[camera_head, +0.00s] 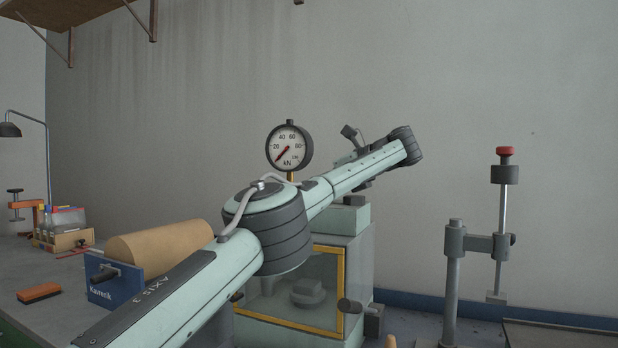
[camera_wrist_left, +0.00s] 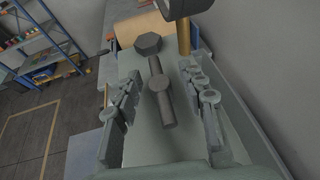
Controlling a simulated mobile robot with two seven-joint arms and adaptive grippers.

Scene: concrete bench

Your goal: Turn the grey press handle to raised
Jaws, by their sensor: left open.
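The gripper is open and holds nothing. The press (camera_head: 346,249) stands behind my left arm in the head view, with a yellow-framed window. My arm hides much of its top there. A small grey part (camera_head: 352,134) shows just above the arm; I cannot tell whether it is handle or gripper. My right gripper is out of view.
A round gauge (camera_head: 289,147) rises on a brass stem beside the handle. A brown roll (camera_head: 160,246) in a blue holder (camera_head: 112,280) stands left of the press. A grey column stand (camera_head: 453,285) with a red-topped rod is at right. A brush (camera_head: 39,293) lies on the left bench.

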